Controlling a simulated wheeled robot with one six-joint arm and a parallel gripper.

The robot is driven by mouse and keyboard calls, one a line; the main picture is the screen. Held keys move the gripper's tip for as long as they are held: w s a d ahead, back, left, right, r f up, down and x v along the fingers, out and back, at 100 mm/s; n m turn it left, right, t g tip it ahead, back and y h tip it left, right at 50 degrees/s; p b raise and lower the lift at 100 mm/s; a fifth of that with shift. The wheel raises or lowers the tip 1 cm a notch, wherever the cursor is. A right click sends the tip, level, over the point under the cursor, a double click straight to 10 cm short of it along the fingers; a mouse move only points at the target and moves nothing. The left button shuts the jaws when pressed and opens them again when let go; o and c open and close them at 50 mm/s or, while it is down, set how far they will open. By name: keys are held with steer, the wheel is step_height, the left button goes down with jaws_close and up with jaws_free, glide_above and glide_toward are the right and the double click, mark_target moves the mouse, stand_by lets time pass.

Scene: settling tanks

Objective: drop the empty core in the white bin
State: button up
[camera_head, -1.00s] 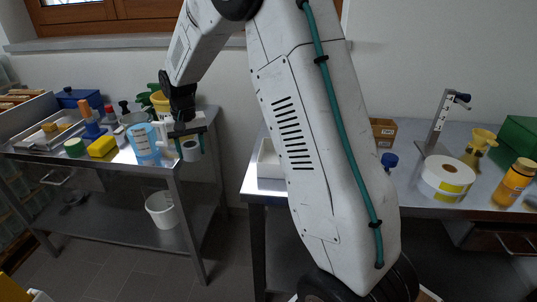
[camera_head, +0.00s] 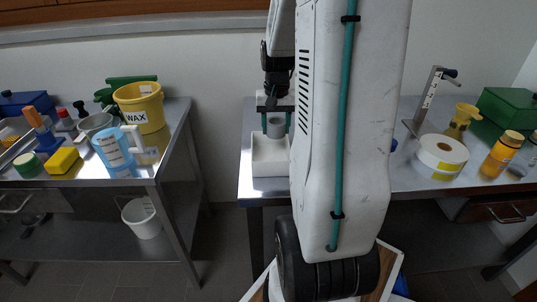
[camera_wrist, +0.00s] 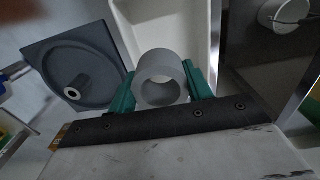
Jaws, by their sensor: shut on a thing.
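The empty core (camera_head: 276,127) is a short grey tube with an open bore. My gripper (camera_head: 277,119) is shut on it, with a green finger on each side of the core (camera_wrist: 162,78) in the wrist view. The white bin (camera_head: 268,172) is an open rectangular box on the right-hand bench. The core is held upright at the rear part of the bin in the head view, seemingly above it; its exact height is unclear. In the wrist view the bin (camera_wrist: 190,30) opens behind the core. My arm hides the bin's right side in the head view.
A grey plate with a peg (camera_wrist: 78,88) lies beside the bin in the wrist view. A white bucket (camera_head: 142,218) stands on the left bench's lower shelf. The left bench holds a blue jug (camera_head: 113,150) and yellow wax tub (camera_head: 140,108). A label roll (camera_head: 441,157) stands to the right.

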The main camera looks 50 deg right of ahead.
steer(key=shift+f, duration=2.3)
steer(key=o, duration=0.8)
steer(key=shift+w+a, duration=0.1)
steer(key=shift+o, duration=0.2)
steer(key=shift+c, duration=0.2)
steer(key=shift+o, duration=0.2)
step_height(320, 180, up, 8)
steer(key=shift+f, duration=0.1)
